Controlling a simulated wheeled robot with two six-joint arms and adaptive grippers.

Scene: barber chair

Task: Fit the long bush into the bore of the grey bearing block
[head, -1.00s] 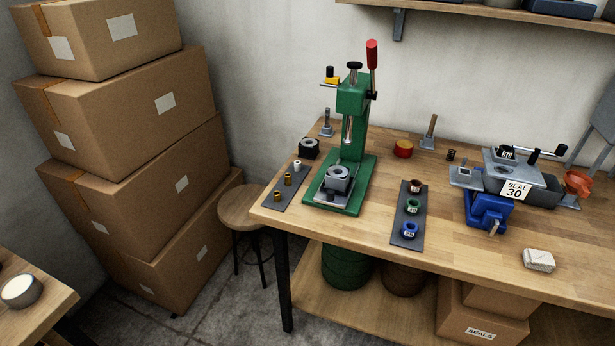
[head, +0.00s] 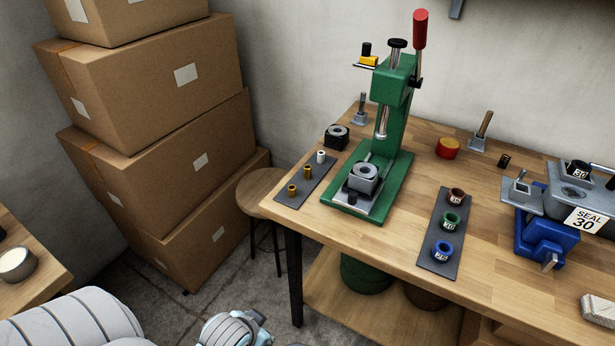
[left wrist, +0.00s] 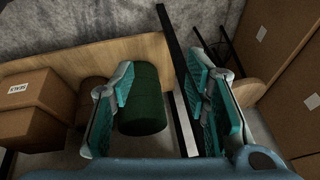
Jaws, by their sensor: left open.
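The grey bearing block (head: 364,178) sits on the base of the green arbor press (head: 394,95), its round bore facing up under the ram. Three small bushes stand on a dark mat (head: 280,200) left of the press: a brass one (head: 292,191) in front, another brass one (head: 307,173) in the middle and a white one (head: 321,157) at the back. I cannot tell for sure from here which is the long bush. My left gripper (left wrist: 160,78) is open and empty in the left wrist view, in front of the bench's lower shelf. My right gripper is not in view.
A dark block (head: 337,137) stands behind the bushes. A second mat (head: 436,262) holds brown, green and blue rings. A blue vise (head: 541,240) is at the right. A stool (head: 262,193) and stacked cartons (head: 150,85) stand left of the bench.

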